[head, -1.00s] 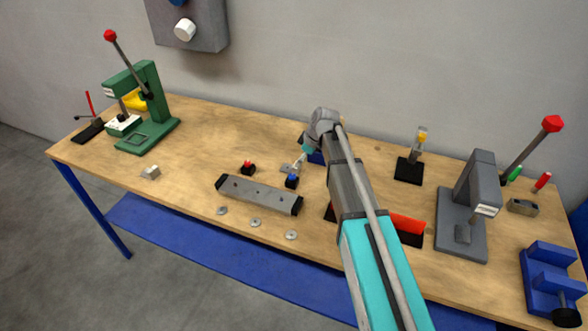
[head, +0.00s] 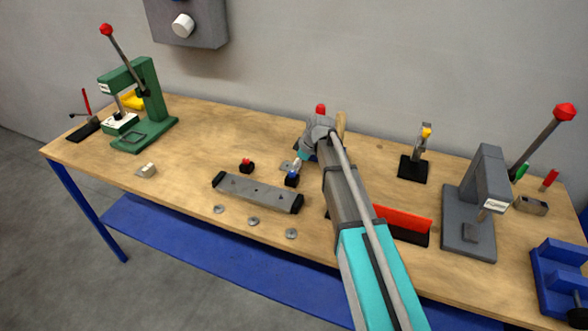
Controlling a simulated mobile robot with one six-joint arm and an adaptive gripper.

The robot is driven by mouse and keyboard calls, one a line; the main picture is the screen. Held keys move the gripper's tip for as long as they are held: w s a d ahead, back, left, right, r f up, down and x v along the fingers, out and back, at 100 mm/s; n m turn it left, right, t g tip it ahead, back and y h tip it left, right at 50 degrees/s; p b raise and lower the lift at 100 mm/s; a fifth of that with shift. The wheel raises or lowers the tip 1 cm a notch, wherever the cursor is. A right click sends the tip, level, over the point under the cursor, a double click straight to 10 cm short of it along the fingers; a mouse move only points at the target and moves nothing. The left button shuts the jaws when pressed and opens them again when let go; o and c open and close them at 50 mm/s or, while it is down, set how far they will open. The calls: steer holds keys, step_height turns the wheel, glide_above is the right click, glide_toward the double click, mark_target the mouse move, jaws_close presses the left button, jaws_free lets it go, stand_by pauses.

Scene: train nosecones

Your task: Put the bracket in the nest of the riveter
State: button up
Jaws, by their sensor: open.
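Two lever presses stand on the bench, a green one (head: 151,100) at the left and a grey one (head: 484,190) at the right. Each has a red-knobbed lever; I cannot tell for sure which is the riveter. The green press has a square frame on its base, the grey one a small block (head: 472,233). A small pale metal piece (head: 147,170) at the front left may be the bracket. A flat grey piece (head: 286,165) lies beside my gripper. My gripper (head: 296,166) is open, low over the bench middle, partly hidden by my wrist, beside a blue-topped black block (head: 291,180).
A long grey bar with black ends (head: 257,192) lies in front of my gripper, with several washers (head: 253,221) along the front edge. A red-topped black block (head: 247,166), a toggle clamp (head: 414,168), a red strip (head: 404,218) and a blue vise (head: 560,275) also stand there.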

stand_by(0.5)
steer(key=c, duration=1.3)
steer(key=shift+r, duration=0.2)
steer(key=shift+r+p, duration=0.75)
steer(key=shift+p, duration=0.2)
steer(key=shift+s+d+r+p, duration=0.55)
steer(key=shift+s+r+p, duration=1.3)
steer(key=shift+s, duration=0.45)
steer(key=shift+s+d+r+p, duration=0.5)
steer(key=shift+s+r+p, duration=1.35)
steer(key=shift+s, duration=0.4)
steer(key=shift+s+d+r+p, duration=0.55)
steer(key=shift+s+r+p, duration=1.3)
steer(key=shift+s, duration=0.45)
